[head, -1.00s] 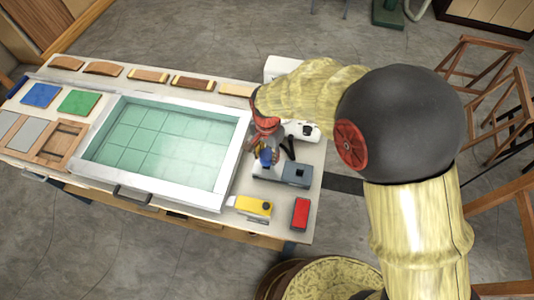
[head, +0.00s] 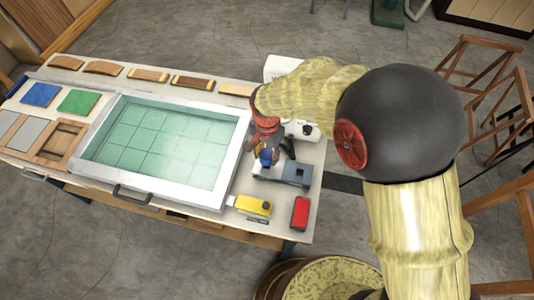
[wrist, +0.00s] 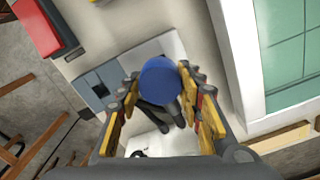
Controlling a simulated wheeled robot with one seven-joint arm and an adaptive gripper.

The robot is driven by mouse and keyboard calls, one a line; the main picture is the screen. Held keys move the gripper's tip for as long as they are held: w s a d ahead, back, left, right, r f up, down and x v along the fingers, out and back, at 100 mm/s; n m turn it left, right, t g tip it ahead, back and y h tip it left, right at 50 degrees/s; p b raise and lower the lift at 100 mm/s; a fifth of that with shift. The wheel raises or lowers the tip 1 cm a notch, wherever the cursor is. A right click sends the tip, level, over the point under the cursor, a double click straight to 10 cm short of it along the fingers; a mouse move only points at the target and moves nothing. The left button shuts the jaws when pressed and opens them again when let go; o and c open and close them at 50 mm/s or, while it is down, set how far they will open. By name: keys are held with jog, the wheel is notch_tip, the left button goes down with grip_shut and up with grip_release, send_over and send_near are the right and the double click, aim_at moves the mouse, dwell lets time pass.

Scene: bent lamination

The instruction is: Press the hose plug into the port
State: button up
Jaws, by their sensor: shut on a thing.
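My gripper (head: 266,148) points down at the right end of the bench, beside the white-framed tray. It is shut on the blue hose plug (head: 265,157), whose round blue top sits between the yellow-padded fingers in the wrist view (wrist: 160,80). A black hose (wrist: 160,115) shows below the plug, partly hidden by the fingers. A grey-blue block (head: 296,173) on a light base stands just right of the plug; it also shows left of the fingers in the wrist view (wrist: 95,84). I cannot make out the port opening or whether the plug touches it.
The white-framed tray (head: 243,145) with a green grid lies close to the left. A yellow tool (head: 253,205) and a red box (head: 300,213) lie near the front edge. A white machine (head: 302,130) stands behind my gripper.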

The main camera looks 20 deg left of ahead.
aim_at(267, 154)
jog(key=shift+f+b, duration=0.95)
jog(key=shift+f, duration=0.9)
dwell(2.2)
jog(key=o, duration=1.2)
jog(key=shift+o, duration=0.5)
notch_tip(267, 154, up, 12)
